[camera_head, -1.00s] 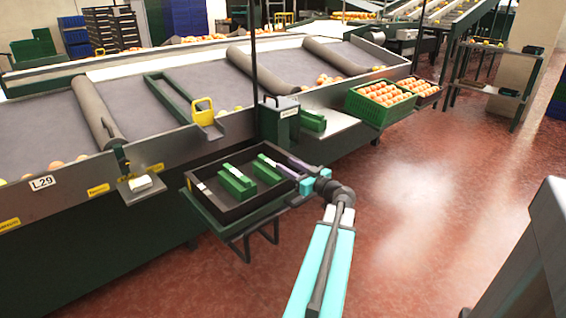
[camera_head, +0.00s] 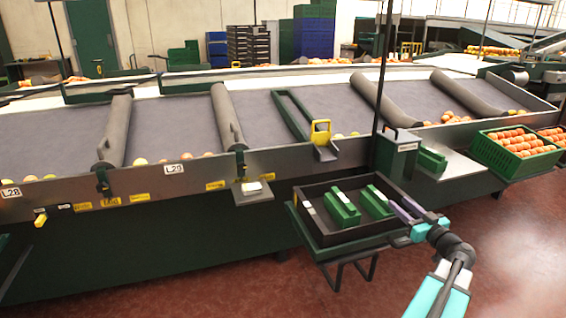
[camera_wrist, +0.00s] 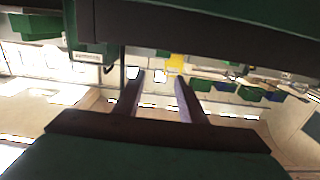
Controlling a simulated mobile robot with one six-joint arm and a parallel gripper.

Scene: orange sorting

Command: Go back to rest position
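My gripper (camera_head: 404,210) is at the right edge of a dark tray (camera_head: 334,241) on a stand, with my arm reaching in from the lower right. In the wrist view its two fingers (camera_wrist: 160,80) stand apart with nothing between them, so it is open and empty. Two green blocks with pale strips, a left one (camera_head: 343,210) and a right one (camera_head: 376,203), lie in the tray, left of the gripper. Whether the gripper touches the tray's rim cannot be told.
A long sorting table (camera_head: 180,120) with rollers and scattered oranges runs behind the tray. A green crate of oranges (camera_head: 512,163) stands at the right. Red floor (camera_head: 520,250) is clear at the lower right.

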